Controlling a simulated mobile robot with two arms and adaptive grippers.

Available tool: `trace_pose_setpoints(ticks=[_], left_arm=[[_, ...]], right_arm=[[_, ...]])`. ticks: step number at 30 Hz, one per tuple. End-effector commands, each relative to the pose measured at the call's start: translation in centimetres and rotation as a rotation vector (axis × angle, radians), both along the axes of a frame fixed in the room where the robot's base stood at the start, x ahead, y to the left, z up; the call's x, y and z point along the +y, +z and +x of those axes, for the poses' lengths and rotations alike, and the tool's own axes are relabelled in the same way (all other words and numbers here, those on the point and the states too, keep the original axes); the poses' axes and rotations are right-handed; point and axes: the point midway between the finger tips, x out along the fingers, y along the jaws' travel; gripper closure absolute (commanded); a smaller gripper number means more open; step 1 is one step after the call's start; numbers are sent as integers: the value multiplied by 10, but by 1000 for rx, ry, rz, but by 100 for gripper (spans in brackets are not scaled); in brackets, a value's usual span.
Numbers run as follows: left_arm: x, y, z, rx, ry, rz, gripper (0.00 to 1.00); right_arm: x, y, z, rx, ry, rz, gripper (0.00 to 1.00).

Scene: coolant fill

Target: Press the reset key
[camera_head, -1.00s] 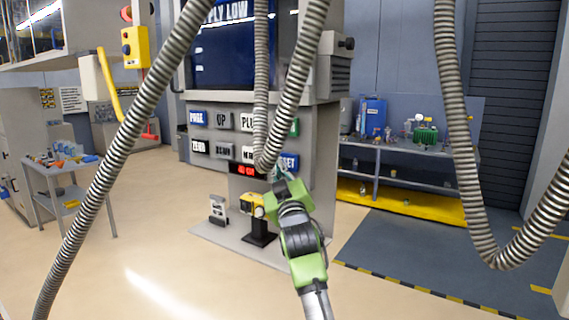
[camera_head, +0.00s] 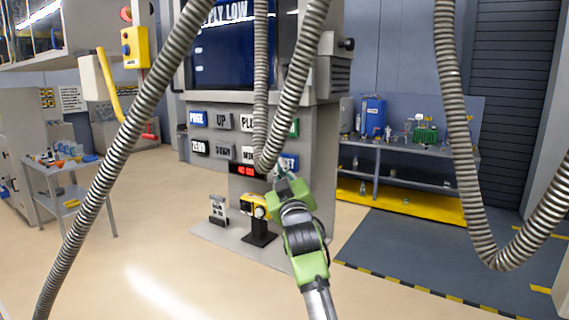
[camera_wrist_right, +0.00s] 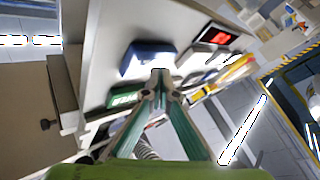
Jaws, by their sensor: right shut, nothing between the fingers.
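The blue reset key (camera_head: 290,162) is at the lower right of the key panel, partly hidden by a hanging hose and my right gripper. My right gripper (camera_head: 280,168) is shut and empty, its tips just at the left and lower part of that key. In the right wrist view, a blue key (camera_wrist_right: 148,57) lies directly ahead of the shut fingertips (camera_wrist_right: 162,76), which overlap its near edge. I cannot tell whether they touch it. My left gripper is out of view.
Other keys sit on the panel, including a green one (camera_head: 294,127) above and a white-marked zero key (camera_head: 199,147). Ribbed hoses (camera_head: 285,95) hang in front of the panel. The floor (camera_head: 130,240) at left is clear.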

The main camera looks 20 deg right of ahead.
Motion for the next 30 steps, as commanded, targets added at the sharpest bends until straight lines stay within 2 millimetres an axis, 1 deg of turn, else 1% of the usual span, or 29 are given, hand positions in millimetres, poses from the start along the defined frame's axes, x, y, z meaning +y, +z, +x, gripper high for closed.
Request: trace_pose_setpoints(ticks=[30], left_arm=[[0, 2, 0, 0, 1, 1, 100]], right_arm=[[-8, 0, 6, 1, -1, -2, 100]])
